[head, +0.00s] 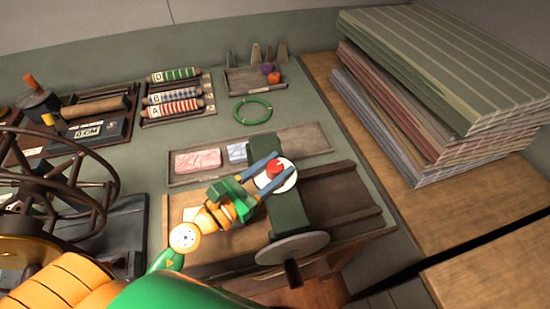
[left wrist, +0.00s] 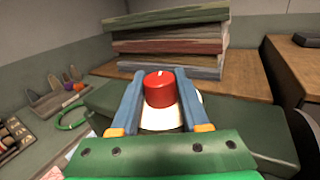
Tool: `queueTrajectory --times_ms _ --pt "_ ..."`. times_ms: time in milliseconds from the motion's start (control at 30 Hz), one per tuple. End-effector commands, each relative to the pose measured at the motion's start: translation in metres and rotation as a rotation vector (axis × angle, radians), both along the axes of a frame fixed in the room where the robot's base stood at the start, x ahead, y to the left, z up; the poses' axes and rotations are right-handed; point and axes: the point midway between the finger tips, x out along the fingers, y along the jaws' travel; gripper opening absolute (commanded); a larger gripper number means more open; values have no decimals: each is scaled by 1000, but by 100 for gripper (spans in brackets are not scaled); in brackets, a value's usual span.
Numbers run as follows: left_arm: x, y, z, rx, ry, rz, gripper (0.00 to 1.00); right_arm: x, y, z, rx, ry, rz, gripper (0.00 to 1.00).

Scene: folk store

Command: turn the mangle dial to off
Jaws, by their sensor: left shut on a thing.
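The mangle dial is a red knob (head: 274,167) on a white round plate (head: 289,182), on top of the dark green mangle (head: 291,217). In the left wrist view the red knob (left wrist: 160,90) is upright between the fingers, with a pale mark on its top near the far edge. The white plate (left wrist: 160,120) shows below it. My left gripper (head: 278,168) has its two blue fingers on either side of the knob and is shut on it. I cannot read any label around the dial. My right gripper is not in view.
A handwheel (head: 292,248) sticks out at the mangle's front. A shallow tray (head: 310,143) with pink and blue cloths lies behind it. A green ring (head: 252,111) lies farther back. Folded cloth stacks (head: 440,90) stand at right. A large spoked wheel (head: 100,190) stands at left.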

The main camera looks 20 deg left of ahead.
Motion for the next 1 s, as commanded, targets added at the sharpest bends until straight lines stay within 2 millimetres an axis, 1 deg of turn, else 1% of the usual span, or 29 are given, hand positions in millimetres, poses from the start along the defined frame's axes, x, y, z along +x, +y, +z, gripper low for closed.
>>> queueTrajectory --times_ms 33,300,600,1000 --pt "0 0 6 -6 2 35 0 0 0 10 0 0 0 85" --pt "0 0 3 -2 0 219 0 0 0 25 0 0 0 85" --pt "0 0 1 0 -1 335 0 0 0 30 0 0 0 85" --pt "0 0 1 1 -3 365 0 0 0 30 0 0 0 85"
